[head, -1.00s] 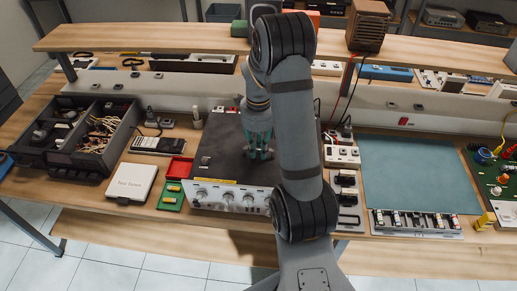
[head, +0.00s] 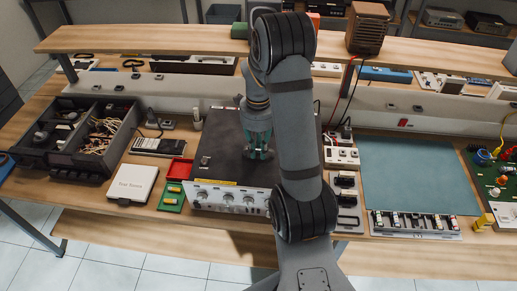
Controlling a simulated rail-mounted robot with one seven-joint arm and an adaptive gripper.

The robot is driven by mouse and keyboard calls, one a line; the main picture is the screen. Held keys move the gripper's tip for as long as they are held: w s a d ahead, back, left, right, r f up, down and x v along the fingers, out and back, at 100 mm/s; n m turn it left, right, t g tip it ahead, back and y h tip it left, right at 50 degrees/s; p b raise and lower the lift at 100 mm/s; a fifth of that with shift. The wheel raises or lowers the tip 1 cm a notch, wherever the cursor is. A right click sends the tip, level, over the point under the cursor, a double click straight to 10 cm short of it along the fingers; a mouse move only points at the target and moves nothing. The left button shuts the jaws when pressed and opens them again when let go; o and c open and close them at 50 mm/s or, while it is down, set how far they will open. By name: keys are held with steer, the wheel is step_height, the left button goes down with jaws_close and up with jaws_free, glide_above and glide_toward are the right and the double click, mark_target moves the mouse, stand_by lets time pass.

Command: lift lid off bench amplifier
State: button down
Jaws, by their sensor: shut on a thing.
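The bench amplifier (head: 229,199) sits on the bench, with a silver front panel of several knobs facing me. Its dark flat lid (head: 222,150) lies over the top of the body; I cannot make out a clear gap beneath it. My gripper (head: 258,154) points down at the middle of the lid, with its teal fingers shut on the lid, probably at a small grip. The exact contact is too small to see. My own arm hides the right part of the lid and amplifier.
A red tray (head: 179,169), a green board (head: 171,197) and a white box (head: 131,183) stand left of the amplifier. A black divided bin (head: 62,159) is farther left. The blue-green mat (head: 415,178) on the right is bare. A raised shelf (head: 150,37) runs behind.

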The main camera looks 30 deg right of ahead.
steer(key=shift+r+p, duration=2.1)
steer(key=shift+r, duration=1.3)
